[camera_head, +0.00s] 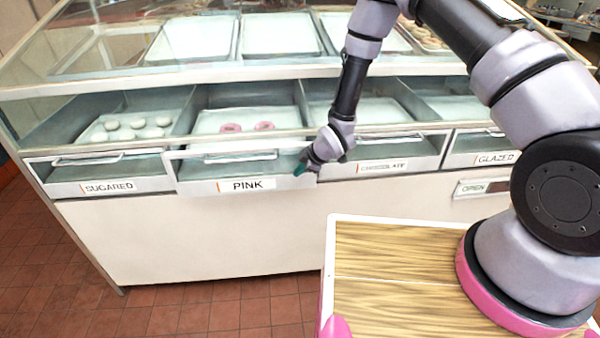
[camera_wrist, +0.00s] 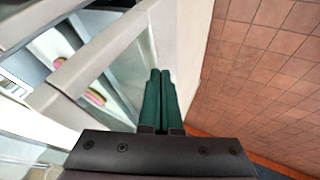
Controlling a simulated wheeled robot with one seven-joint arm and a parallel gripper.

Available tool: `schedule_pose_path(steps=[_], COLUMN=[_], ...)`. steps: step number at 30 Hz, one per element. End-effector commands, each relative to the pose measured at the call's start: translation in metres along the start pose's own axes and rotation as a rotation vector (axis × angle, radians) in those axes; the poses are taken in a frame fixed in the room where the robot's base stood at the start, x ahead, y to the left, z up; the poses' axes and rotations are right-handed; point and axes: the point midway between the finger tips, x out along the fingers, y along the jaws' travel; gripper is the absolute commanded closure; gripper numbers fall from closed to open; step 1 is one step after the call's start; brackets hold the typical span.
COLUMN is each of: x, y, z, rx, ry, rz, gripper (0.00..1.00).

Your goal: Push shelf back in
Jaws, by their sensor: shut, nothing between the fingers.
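The shelf labelled PINK (camera_head: 226,187) is a clear-fronted drawer in the white display case, and it sticks out a little past its neighbours. Two pink donuts (camera_head: 231,128) lie on its white tray. My gripper (camera_head: 300,170) is at the right end of the PINK front, with green fingers pressed together and empty. In the wrist view the shut fingers (camera_wrist: 158,90) point along the case front, beside the drawer's pale front edge (camera_wrist: 100,65). A pink donut (camera_wrist: 95,97) shows behind it. I cannot tell whether the fingers touch the drawer.
The SUGARED drawer (camera_head: 112,187) is on the left, with CHOCOLATE (camera_head: 382,168) and GLAZED (camera_head: 495,158) on the right. An OPEN sign (camera_head: 484,187) is on the lower panel. Red floor tiles (camera_head: 190,312) are clear in front of the case.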

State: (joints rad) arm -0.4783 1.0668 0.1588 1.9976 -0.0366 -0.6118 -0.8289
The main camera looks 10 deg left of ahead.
Motion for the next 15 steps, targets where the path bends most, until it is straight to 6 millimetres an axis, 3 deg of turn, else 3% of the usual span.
schedule_pose_path(steps=[5, 12, 15], x=[0.002, 0.021, 0.025], y=[0.004, 0.041, 0.047], z=[0.000, 0.000, 0.000], rx=[0.000, 0.001, 0.001], ry=[0.001, 0.002, 0.001], rz=[0.002, 0.004, 0.003], gripper=[1.00, 1.00, 1.00])
